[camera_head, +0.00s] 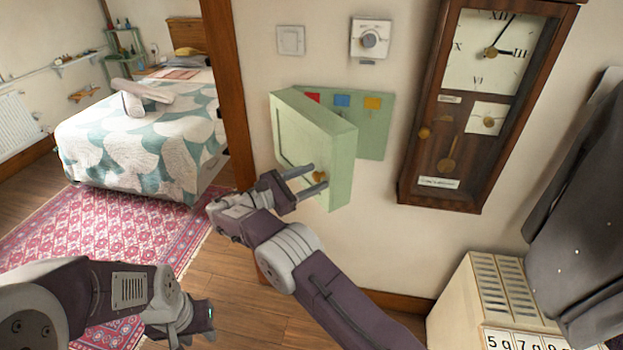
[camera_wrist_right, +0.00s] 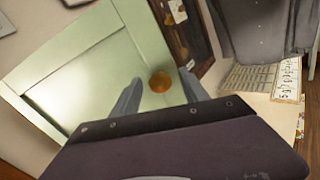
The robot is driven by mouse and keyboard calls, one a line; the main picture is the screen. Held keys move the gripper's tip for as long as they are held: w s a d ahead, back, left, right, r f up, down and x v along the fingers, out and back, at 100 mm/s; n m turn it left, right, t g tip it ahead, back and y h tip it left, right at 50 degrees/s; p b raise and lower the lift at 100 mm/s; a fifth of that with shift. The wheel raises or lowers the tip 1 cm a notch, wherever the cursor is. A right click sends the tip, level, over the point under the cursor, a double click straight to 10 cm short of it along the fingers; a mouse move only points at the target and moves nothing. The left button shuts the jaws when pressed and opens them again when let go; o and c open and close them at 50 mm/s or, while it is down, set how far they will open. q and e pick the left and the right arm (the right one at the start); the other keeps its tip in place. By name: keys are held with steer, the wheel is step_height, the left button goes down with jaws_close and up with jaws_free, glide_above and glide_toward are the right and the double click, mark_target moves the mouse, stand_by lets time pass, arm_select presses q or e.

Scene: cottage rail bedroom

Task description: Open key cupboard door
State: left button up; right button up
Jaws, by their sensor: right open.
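The key cupboard is pale green and hangs on the wall; its back panel (camera_head: 372,140) shows red, blue and yellow pieces. Its door (camera_head: 300,135) stands swung out from the wall, so part of the inside is visible. A brass knob (camera_head: 320,176) sits low on the door. My right gripper (camera_head: 314,179) is open at the knob, one finger on each side. In the right wrist view, the knob (camera_wrist_right: 160,82) shows between the spread fingertips, in front of the door (camera_wrist_right: 85,75); contact is unclear. My left gripper (camera_head: 203,318) is low at left, away from the cupboard, its jaws unclear.
A wooden pendulum clock (camera_head: 470,110) hangs right of the cupboard. A light switch (camera_head: 291,40) and a dial (camera_head: 370,39) are above it. A pale cabinet (camera_head: 480,300) and dark cloth (camera_head: 585,220) stand at right. A wooden post (camera_head: 229,90) and bed (camera_head: 145,140) are at left.

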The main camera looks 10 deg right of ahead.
steer(key=shift+a+f, duration=0.2)
steer(key=shift+a, duration=0.1)
steer(key=b+v, duration=0.2)
steer(key=v, duration=0.5)
steer(key=shift+d+r, duration=0.1)
steer(key=shift+r, duration=0.05)
